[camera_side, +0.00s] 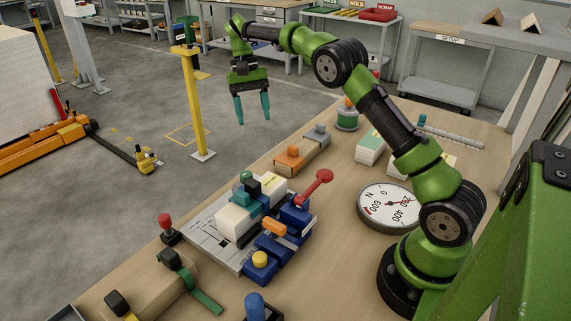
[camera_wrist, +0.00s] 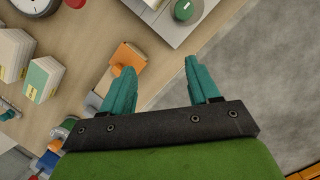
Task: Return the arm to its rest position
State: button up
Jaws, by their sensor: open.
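My gripper (camera_side: 253,108) hangs from the green and black arm at the upper middle of the side view, its teal fingers pointing down and spread apart. It is open and nothing is between the fingers. In the side view it appears above and beyond the far edge of the workbench (camera_side: 335,240). In the wrist view the two teal fingers of my gripper (camera_wrist: 160,75) are apart, over the table edge and grey floor.
A fixture with a red-knobbed lever (camera_side: 318,186) and white blocks sits mid-bench. An orange block (camera_side: 291,156), a round dial gauge (camera_side: 388,207) and paper stacks (camera_side: 370,148) stand nearby. A yellow post (camera_side: 195,105) rises from the floor left of my gripper.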

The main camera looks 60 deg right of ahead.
jog(key=s+a+r+n+t, duration=0.2)
jog(key=s+a+t, duration=0.3)
jog(key=s, duration=0.8)
jog(key=s+a+r+n+t, duration=0.2)
jog(key=s+a+r+t, duration=0.2)
jog(key=s, duration=0.9)
jog(key=a+t, duration=0.1)
jog(key=a, duration=0.2)
jog(key=shift+s+a+r, duration=0.15)
jog(key=shift+s+r, duration=0.05)
jog(key=shift+s, duration=0.05)
